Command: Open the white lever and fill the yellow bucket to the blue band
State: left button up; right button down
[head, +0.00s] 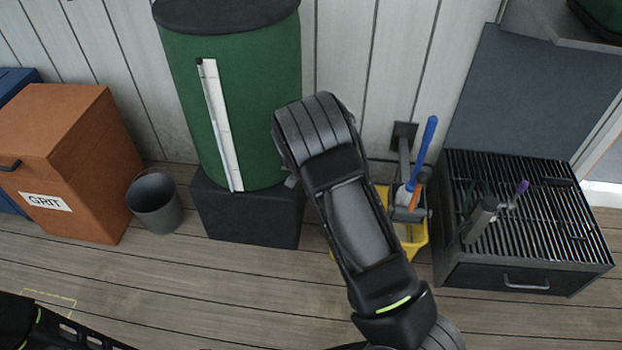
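A yellow container (412,238) stands on the floor behind my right arm. Most of it is hidden, and no blue band shows. A long blue handle (425,150), a short white piece (403,196) and an orange piece (417,188) stand over it. I cannot tell whether the white piece is the lever. A green barrel (245,120) with a white upright strip (217,120) sits on a black stand (246,215). My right arm reaches up in front of the barrel's right edge; its gripper is hidden. My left arm shows at the lower left, its gripper not visible.
A grey bucket (156,204) stands left of the black stand, beside an orange GRIT box (66,160). At right, a slatted bench (530,215) with a drawer holds a grey holder and a purple-tipped tool. The plank floor in front is clear.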

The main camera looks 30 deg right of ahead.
jog(key=shift+s+a+f, duration=0.1)
jog(key=shift+s, duration=0.05)
jog(key=c, duration=1.2)
grip_release()
jog(key=shift+c, duration=0.2)
jog(key=p+v, duration=0.1)
jog(key=v, duration=0.6)
jog(key=shift+s+a+r, duration=0.2)
jog(key=shift+r, duration=0.1)
